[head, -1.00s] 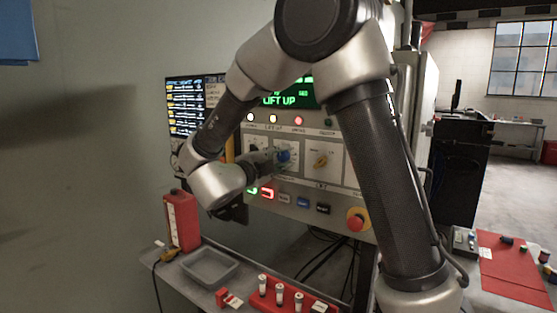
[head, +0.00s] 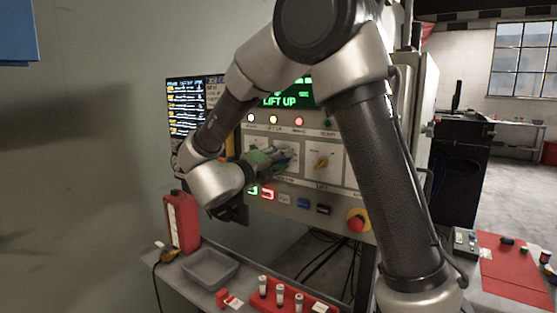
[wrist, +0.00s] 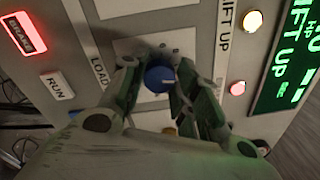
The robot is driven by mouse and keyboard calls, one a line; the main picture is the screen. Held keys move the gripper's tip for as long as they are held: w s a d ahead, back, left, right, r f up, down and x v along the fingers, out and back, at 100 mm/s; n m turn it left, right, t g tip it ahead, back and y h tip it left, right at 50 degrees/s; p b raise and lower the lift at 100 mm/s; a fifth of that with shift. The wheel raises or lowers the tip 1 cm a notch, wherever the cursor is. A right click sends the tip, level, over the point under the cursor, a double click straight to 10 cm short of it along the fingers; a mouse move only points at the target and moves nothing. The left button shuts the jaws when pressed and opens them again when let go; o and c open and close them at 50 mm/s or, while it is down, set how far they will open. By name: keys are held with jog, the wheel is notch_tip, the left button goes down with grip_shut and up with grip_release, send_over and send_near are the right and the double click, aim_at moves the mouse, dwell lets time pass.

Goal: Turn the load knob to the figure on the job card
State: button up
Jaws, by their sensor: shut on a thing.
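The blue load knob (wrist: 159,77) sits on a pale plate on the control panel, beside the word LOAD in the wrist view. My gripper (wrist: 158,82) has its two fingers on either side of the knob and is shut on it. The knob's pale pointer line shows, but the scale figures around it are mostly hidden by my fingers. In the head view my gripper (head: 283,154) reaches the panel from the left and covers the knob. The green display (head: 288,95) above reads LIFT UP. A job card (head: 214,90) seems to hang beside the screen; its figure is unreadable.
A yellow-orange selector knob (head: 321,161) is right of my gripper. A red emergency stop (head: 357,220) is at the panel's lower right. A lit red BRAKE button (wrist: 23,33) and RUN button (wrist: 57,86) are near the knob. A grey tray (head: 210,268) stands on the bench below.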

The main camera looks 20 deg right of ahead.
jog(key=shift+f, duration=0.1)
dwell(0.4)
jog(key=o, duration=1)
jog(key=v, duration=1.2)
